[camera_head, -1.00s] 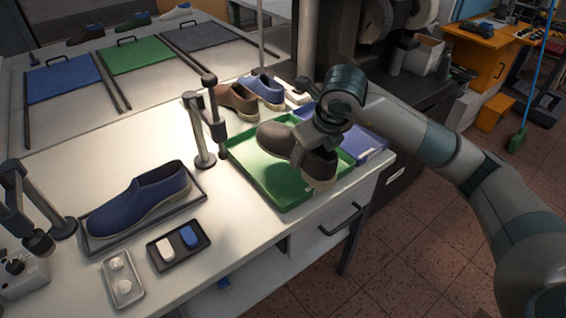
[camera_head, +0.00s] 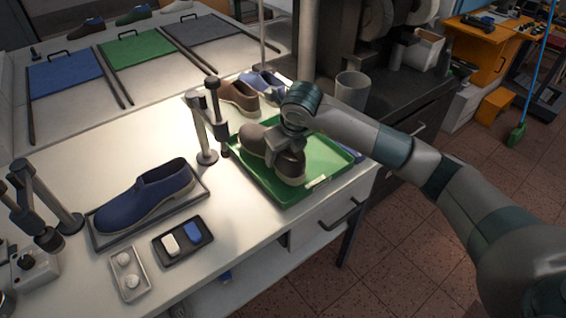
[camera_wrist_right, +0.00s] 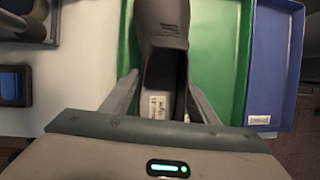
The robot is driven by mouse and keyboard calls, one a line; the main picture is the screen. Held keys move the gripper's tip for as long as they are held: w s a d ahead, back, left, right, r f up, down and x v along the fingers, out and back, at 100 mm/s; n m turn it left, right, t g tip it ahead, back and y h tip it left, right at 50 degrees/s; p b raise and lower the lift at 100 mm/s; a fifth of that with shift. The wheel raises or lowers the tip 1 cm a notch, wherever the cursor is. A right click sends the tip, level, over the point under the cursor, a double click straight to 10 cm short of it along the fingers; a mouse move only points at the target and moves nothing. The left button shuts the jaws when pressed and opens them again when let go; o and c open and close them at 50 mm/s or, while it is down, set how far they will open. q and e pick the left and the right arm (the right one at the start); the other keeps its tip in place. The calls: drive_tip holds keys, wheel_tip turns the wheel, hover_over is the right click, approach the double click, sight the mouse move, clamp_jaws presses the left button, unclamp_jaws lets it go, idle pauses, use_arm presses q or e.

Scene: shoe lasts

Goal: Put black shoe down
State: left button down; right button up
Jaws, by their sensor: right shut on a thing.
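The black shoe (camera_head: 257,141), dark with a pale sole, is at the green tray (camera_head: 322,182) on the table's right side. My right gripper (camera_head: 284,158) is shut on it from above. In the right wrist view the shoe (camera_wrist_right: 164,40) lies between the two fingers (camera_wrist_right: 160,100), over the green tray floor (camera_wrist_right: 212,50). I cannot tell whether the sole touches the tray. My left gripper does not show.
A blue tray (camera_wrist_right: 272,70) adjoins the green one. Brown (camera_head: 240,96) and blue shoes (camera_head: 262,84) stand behind. A post stand (camera_head: 205,130) is close left of the tray. A navy shoe (camera_head: 150,195) sits on a dark tray at left.

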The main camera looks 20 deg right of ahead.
wheel_tip(320, 180, down, 2)
drive_tip(key=shift+f+p, duration=0.2)
drive_tip(key=shift+p, duration=0.55)
drive_tip(key=shift+f, duration=0.65)
drive_tip(key=shift+f, duration=0.15)
drive_tip(key=o, duration=1.3)
drive_tip(key=shift+o, duration=0.2)
